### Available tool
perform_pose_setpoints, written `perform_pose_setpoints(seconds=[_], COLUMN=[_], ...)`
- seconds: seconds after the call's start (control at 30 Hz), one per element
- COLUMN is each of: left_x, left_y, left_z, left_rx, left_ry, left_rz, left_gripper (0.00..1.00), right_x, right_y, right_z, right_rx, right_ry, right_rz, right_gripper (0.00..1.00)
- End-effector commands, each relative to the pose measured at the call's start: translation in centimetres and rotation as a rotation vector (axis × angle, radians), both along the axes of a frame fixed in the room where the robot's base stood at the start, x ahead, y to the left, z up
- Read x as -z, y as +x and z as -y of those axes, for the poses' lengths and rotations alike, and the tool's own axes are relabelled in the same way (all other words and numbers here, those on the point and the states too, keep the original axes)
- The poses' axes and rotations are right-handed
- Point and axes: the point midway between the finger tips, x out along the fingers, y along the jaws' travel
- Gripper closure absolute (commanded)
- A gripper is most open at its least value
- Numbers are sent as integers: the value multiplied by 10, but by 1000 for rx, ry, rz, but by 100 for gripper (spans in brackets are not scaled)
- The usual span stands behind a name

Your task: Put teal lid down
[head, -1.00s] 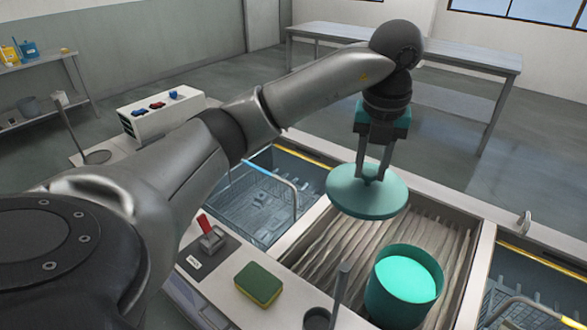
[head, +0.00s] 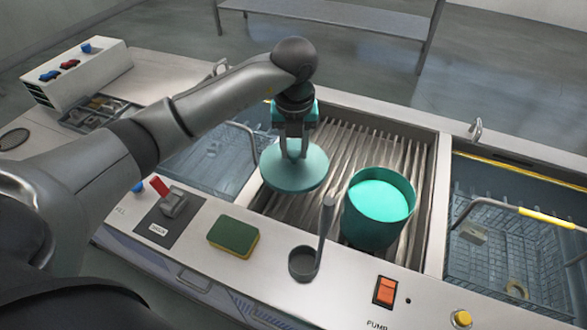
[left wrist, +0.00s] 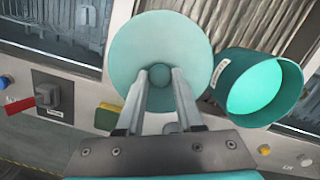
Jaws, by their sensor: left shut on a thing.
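The teal lid (head: 294,168) is a round disc with a small knob. My left gripper (head: 294,152) is shut on its knob and holds it about level over the ribbed drainer (head: 328,140). In the left wrist view the lid (left wrist: 160,40) and its knob (left wrist: 161,74) show between the gripper's fingers (left wrist: 162,82). A teal pot (head: 378,225) stands on the drainer to the right of the lid. Its top shows a bright turquoise surface. The pot also shows in the left wrist view (left wrist: 225,75). I cannot tell how high the lid is. My right gripper is not in view.
A green and yellow sponge (head: 233,236), a ladle in a holder (head: 304,262), a red-handled switch (head: 172,203) and an orange pump switch (head: 385,291) line the front edge. Tanks with wire baskets lie left and right (head: 500,240). Bare drainer shows around the lid.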

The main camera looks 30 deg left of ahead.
Motion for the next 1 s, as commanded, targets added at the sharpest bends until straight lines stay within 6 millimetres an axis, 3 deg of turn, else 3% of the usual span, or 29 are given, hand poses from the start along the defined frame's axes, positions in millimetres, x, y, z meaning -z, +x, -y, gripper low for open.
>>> perform_pose_setpoints(seconds=[0.1, 0.27, 0.5, 1.0], left_x=[16, 25, 59, 69], left_y=[0, 0, 0, 0], left_z=[0, 0, 0, 0], left_rx=[1, 1, 0, 0], left_ry=[0, 0, 0, 0], left_rz=[0, 0, -1, 1], left_gripper=[100, 100, 100, 100], right_x=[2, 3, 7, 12], right_y=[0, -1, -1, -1], right_z=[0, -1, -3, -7], right_rx=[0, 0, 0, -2], right_ry=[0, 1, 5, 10], right_rz=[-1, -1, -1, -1], right_gripper=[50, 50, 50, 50])
